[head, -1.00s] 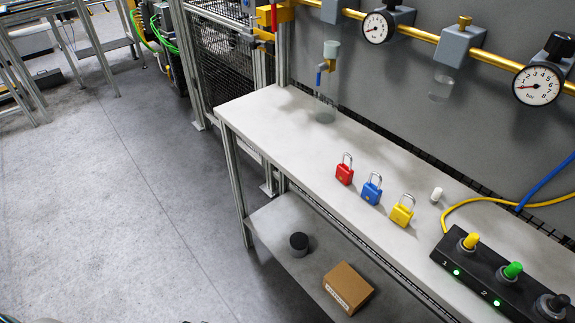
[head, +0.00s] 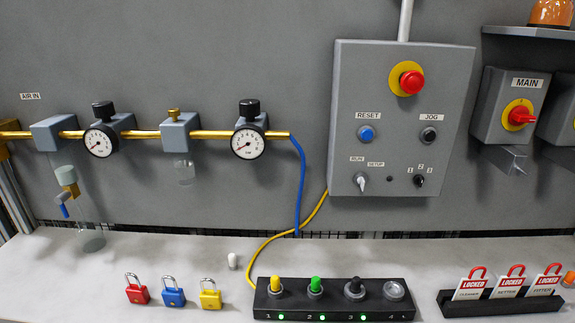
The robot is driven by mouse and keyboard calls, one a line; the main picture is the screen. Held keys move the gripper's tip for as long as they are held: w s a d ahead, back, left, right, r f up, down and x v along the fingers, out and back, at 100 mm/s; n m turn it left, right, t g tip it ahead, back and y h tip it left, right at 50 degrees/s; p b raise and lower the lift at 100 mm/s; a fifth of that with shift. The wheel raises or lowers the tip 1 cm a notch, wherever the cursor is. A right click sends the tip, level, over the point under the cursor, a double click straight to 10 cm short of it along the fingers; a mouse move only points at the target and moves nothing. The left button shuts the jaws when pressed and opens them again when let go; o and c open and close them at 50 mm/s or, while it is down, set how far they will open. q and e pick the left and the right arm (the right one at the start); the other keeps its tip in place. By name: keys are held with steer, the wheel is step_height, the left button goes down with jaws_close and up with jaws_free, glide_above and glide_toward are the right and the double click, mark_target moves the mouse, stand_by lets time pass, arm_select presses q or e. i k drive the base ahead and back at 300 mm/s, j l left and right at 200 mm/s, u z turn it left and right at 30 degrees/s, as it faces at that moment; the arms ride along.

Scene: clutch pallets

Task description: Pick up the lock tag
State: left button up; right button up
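Three red-and-white tags marked LOCKED stand in a row at the right end of the bench in the head view: a left tag (head: 471,288), a middle tag (head: 509,285) and a right tag (head: 545,283). Each has a red loop on top and smaller lettering below. They sit upright, leaning slightly, in a black holder (head: 500,307). Neither of my grippers is in view.
Red (head: 137,293), blue (head: 173,296) and yellow (head: 210,298) padlocks stand on the bench (head: 60,275). A black connector block (head: 335,300) lies left of the tag holder. A control box (head: 400,120) and MAIN switch (head: 510,105) hang on the wall.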

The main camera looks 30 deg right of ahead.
mark_target(508, 286)
steer(key=z, duration=2.55)
steer(key=i+l+u, duration=0.1)
steer(key=l+u, duration=0.2)
steer(key=l, duration=0.8)
steer(key=l+u, duration=0.25)
steer(key=l, duration=0.85)
